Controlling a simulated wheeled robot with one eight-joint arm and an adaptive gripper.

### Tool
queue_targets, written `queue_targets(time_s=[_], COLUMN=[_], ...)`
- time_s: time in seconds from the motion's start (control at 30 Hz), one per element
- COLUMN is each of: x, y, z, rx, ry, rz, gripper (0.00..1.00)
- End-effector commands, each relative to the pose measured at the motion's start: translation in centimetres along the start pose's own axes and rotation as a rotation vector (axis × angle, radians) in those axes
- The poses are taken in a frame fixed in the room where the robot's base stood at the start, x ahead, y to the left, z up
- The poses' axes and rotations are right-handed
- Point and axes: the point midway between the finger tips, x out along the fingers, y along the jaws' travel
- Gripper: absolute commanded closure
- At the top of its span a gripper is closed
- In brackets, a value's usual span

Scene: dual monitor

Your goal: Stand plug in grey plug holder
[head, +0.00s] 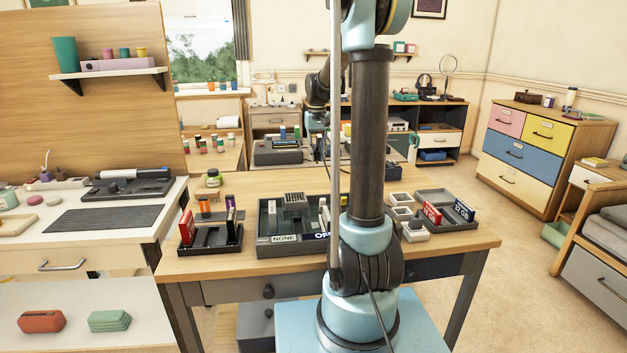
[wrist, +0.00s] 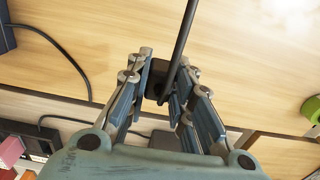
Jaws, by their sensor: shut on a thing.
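My gripper (wrist: 159,86) is in the wrist view with its blue-grey fingers closed on a black plug (wrist: 156,76). The plug sits between the fingertips, and its dark cord (wrist: 182,38) runs up out of the picture. Pale wood lies behind it; I cannot tell how far off. In the head view my arm reaches to the back desk, and its column hides part of the middle. The plug does not show clearly there. I cannot make out for sure which thing is the grey plug holder in either view.
A table in the head view holds a dark tray labelled NONE (head: 265,240), a smaller dark tray (head: 213,242) and a grey tray (head: 460,222). In the wrist view, a loose black cable (wrist: 62,50) lies at left and a green roll (wrist: 311,107) at right.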

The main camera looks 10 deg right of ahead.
Motion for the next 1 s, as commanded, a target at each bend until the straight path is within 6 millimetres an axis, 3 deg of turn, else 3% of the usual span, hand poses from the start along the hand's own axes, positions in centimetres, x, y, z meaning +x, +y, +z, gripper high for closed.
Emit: queue_targets(time_s=[0.1,0.6,1.0], x=[2.0,7.3,8.0], y=[0.1,0.1,0.1], z=[0.0,0.0,0.0], rx=[0.001,0.001,0.001], ry=[0.000,0.000,0.000], rz=[0.000,0.000,0.000], gripper=[1.00,1.00,1.00])
